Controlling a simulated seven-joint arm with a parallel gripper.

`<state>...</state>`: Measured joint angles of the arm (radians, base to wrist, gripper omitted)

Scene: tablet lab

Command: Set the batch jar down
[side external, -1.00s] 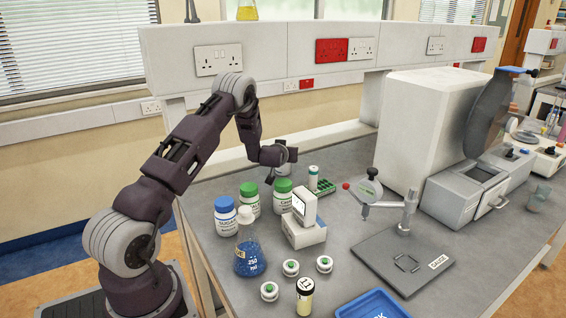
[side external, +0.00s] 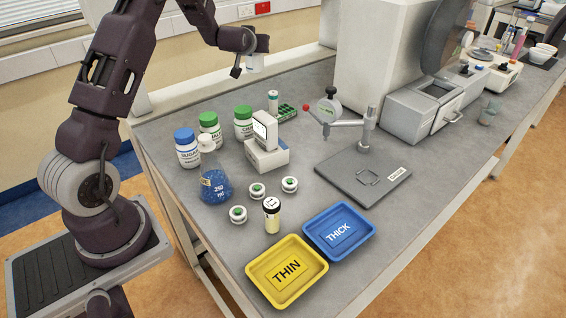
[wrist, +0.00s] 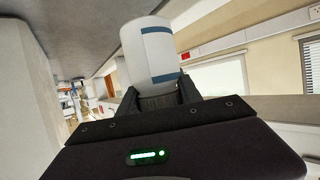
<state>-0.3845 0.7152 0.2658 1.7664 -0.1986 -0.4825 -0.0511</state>
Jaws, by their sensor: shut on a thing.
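My gripper (wrist: 159,96) is shut on a white jar (wrist: 152,50) with blue bands on its label. A dark ribbed part of the jar sits between the fingers. In the side view my gripper (side external: 244,66) is raised near the back edge of the grey bench (side external: 300,211), with the white jar (side external: 254,64) at its end. The jar appears clear of the bench and the things on it. Its lettering cannot be read.
Below stand a blue-lidded bottle (side external: 187,150), two green-lidded bottles (side external: 209,131), a flask (side external: 216,188) and a white instrument (side external: 267,156). Small white pots, a black-lidded vial (side external: 272,217), THIN (side external: 252,270) and THICK (side external: 312,235) trays lie in front. A gauge stand (side external: 370,180) is right.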

